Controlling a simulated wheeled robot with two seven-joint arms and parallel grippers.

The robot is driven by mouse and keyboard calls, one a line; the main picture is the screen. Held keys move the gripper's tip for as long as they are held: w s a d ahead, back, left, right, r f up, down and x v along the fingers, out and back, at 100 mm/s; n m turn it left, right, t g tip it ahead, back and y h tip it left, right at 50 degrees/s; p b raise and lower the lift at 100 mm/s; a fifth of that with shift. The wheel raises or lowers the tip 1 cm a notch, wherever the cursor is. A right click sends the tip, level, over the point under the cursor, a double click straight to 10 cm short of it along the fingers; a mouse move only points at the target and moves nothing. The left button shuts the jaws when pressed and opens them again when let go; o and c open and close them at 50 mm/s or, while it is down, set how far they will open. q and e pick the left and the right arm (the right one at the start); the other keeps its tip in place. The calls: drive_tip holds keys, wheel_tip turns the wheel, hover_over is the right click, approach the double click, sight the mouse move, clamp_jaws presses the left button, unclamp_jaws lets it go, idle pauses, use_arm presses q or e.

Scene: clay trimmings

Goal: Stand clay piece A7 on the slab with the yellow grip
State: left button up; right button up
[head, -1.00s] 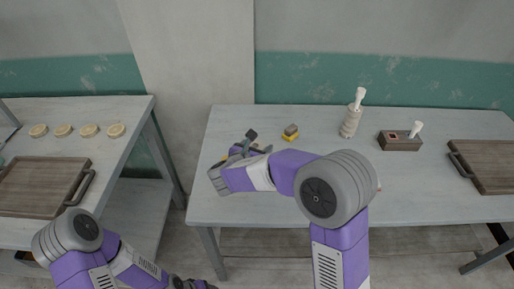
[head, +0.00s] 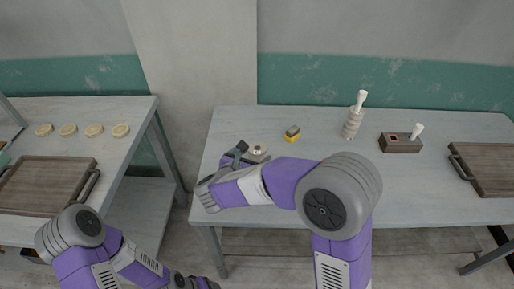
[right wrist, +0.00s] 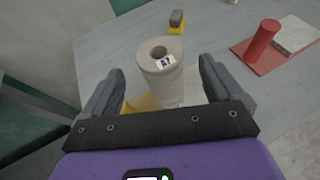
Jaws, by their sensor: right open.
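Clay piece A7 (right wrist: 172,84) is a pale grey hollow cylinder with an "A7" label near its top rim. It stands upright in the right wrist view, and its top also shows in the head view (head: 257,150). A yellow part (right wrist: 141,103) shows at the left of its base, with a pale surface at the right; my gripper hides most of what is under it. My right gripper (right wrist: 162,66) is open, with one finger on each side of A7 and visible gaps. My left gripper's jaws cannot be made out at the bottom of the head view.
A small grey block with a yellow base (head: 292,133) stands behind A7. A ribbed clay cylinder with a white-handled tool (head: 352,123) and a dark box (head: 400,144) are to the right. A red cylinder (right wrist: 262,40) stands on a red slab. Boards lie at both sides.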

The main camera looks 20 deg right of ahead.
drive_tip(key=p+v, duration=0.1)
drive_tip(key=v, duration=0.4)
drive_tip(key=shift+r, duration=0.1)
drive_tip(key=shift+s, duration=0.1)
idle(0.3)
